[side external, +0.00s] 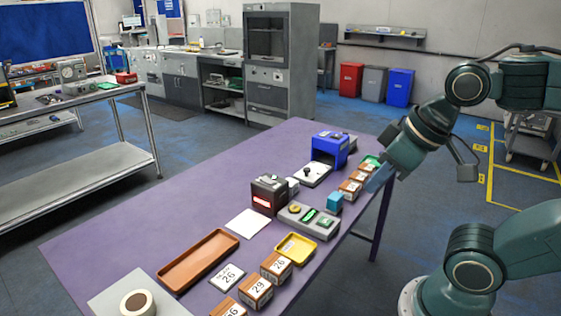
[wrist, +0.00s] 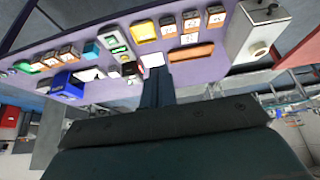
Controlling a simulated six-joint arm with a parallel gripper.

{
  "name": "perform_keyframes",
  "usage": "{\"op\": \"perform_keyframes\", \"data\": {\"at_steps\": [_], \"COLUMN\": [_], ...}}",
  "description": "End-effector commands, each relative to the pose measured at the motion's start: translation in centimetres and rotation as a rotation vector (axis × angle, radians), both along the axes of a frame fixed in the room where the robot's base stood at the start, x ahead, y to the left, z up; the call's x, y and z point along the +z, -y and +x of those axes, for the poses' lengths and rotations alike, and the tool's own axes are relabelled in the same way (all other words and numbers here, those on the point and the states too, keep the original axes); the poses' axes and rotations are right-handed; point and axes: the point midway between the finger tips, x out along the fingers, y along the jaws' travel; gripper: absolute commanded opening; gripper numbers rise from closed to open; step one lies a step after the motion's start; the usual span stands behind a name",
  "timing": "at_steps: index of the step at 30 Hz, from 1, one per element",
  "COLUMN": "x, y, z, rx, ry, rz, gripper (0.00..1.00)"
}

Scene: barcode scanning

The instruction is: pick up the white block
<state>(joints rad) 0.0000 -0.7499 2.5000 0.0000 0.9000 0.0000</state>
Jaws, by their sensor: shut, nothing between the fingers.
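A small white block (side external: 293,184) stands on the purple table in the side view, just right of the dark scanner with a red light (side external: 269,195). In the wrist view the block is a small pale patch (wrist: 113,73) beside the scanner (wrist: 130,68), too small to make out well. My gripper (side external: 374,184) is near the table's right edge, to the right of the block and apart from it. In the wrist view its fingers (wrist: 156,82) are together with nothing held.
A blue machine (side external: 330,148) stands behind. The table's left part (side external: 150,220) is clear.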

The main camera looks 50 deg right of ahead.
Motion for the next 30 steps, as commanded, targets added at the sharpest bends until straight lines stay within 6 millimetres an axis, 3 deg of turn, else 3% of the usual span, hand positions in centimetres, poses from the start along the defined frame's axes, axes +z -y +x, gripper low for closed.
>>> {"op": "perform_keyframes", "data": {"at_steps": [4,15,30], "x": [0.0,0.0,0.7], "y": [0.0,0.0,0.3], "z": [0.0,0.0,1.0], "rx": [0.000,0.000,0.027], "ry": [0.000,0.000,-0.011], "rz": [0.000,0.000,-0.025], "gripper": [0.00,0.71,0.71]}}
